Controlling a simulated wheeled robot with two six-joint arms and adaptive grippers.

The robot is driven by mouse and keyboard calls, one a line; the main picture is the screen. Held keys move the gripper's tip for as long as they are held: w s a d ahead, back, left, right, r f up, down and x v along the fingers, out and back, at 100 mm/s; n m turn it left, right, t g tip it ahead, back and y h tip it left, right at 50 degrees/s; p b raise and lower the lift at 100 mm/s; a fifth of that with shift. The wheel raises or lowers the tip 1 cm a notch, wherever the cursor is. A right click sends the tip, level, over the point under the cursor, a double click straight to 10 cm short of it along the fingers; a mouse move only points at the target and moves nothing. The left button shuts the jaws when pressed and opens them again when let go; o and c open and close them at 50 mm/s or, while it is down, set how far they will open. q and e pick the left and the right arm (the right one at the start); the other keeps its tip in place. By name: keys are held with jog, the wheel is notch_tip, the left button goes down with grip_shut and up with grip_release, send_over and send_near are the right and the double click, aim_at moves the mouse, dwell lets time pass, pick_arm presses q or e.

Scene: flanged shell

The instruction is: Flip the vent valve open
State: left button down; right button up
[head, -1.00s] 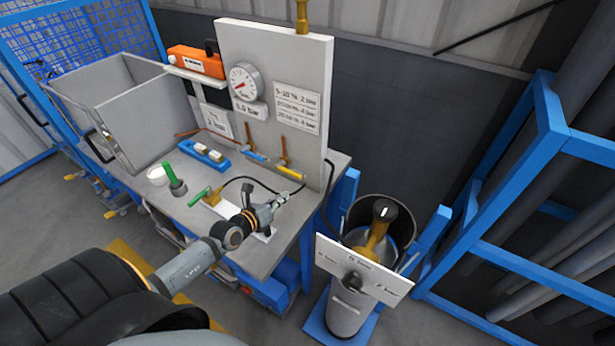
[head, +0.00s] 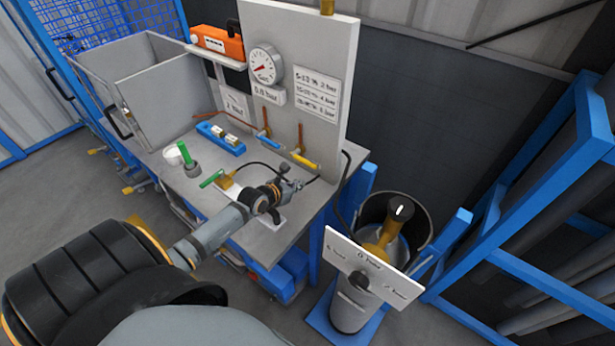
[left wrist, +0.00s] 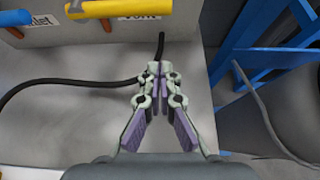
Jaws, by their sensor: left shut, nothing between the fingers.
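The vent valve has a yellow lever (head: 305,161) low on the front of the upright grey panel (head: 330,60). The lever lies across its copper pipe. My right gripper is not in view.
A blue lever (head: 265,145) sits left of the yellow one. A black hose (left wrist: 75,84) crosses the bench near my fingers. A gauge (head: 265,66) is on the panel. A blue tray (head: 220,139) and a green-handled tool (head: 186,155) stand left. A signboard (head: 370,268) stands right.

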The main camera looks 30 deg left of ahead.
pick_arm(q)
jog(key=x, duration=0.4)
jog(key=shift+w+f+b, duration=0.1)
jog(key=shift+b, duration=0.3)
jog(key=r+p, duration=0.1)
jog(key=w+r+p, duration=0.1)
jog(key=r, duration=0.1)
jog(key=shift+w+p, duration=0.15)
jog(key=shift+p, duration=0.15)
jog(key=shift+r, duration=0.45)
jog(key=shift+w+f, duration=0.1)
jog(key=shift+r+n+h, duration=0.3)
jog(key=shift+n+h, duration=0.1)
